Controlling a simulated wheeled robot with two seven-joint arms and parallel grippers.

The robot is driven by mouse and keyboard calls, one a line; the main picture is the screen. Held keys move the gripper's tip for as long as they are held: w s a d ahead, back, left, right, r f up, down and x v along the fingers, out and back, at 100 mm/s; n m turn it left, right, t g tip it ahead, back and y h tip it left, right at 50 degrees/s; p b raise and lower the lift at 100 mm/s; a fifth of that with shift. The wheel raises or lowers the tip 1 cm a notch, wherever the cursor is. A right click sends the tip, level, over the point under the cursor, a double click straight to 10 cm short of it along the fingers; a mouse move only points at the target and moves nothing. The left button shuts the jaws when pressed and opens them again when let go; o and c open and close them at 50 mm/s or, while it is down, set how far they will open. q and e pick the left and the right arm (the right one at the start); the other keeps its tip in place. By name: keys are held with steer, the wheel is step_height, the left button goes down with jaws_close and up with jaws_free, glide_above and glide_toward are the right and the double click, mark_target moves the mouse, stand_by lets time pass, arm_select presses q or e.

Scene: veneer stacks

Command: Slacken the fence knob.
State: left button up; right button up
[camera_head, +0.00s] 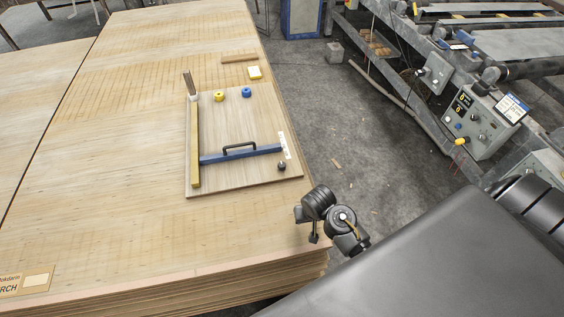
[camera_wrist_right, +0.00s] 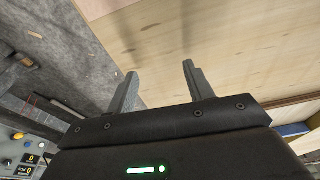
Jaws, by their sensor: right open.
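The fence knob (camera_head: 282,165) is a small dark round knob on the wooden board (camera_head: 255,180), near its front right corner. Just beyond it is the right end of the blue fence bar (camera_head: 258,150), which carries a black handle (camera_head: 240,148). A white label strip (camera_head: 284,145) lies by that end. My right gripper (camera_head: 306,224) is near the stack's front right corner, in front of the knob and apart from it. In the right wrist view the right gripper (camera_wrist_right: 160,70) is open and empty, with pale wood between its fingers. My left gripper is out of view.
The board lies on a large veneer stack (camera_head: 90,200). A yellow-brown rail (camera_head: 194,145) runs along its left side. A yellow knob (camera_head: 219,96) and a blue knob (camera_head: 246,92) stand at its far side. Machinery with a control box (camera_head: 475,122) stands across the floor.

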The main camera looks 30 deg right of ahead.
mark_target(282, 165)
steer(key=w+r+m, duration=0.1)
steer(key=w+m, duration=0.1)
steer(key=w, duration=0.2)
steer(key=w+d+r+m, duration=0.1)
steer(key=w+m, duration=0.1)
steer(key=w, duration=0.3)
steer(key=w+d+r+m, duration=0.1)
steer(key=w, duration=0.3)
steer(key=shift+w+d+r+m+g, duration=0.15)
steer(key=shift+d+r+m+g, duration=0.1)
steer(key=shift+m+g, duration=0.15)
steer(key=w+r+m+g, duration=0.1)
steer(key=w+r+m, duration=0.5)
steer(key=w+r, duration=0.4)
steer(key=shift+y, duration=0.4)
steer(key=f, duration=0.4)
steer(key=f+b, duration=0.1)
steer(key=f, duration=0.3)
steer(key=w+f, duration=0.1)
steer(key=f, duration=0.3)
steer(key=shift+b, duration=0.3)
steer(key=shift+c, duration=0.4)
steer(key=c, duration=0.9)
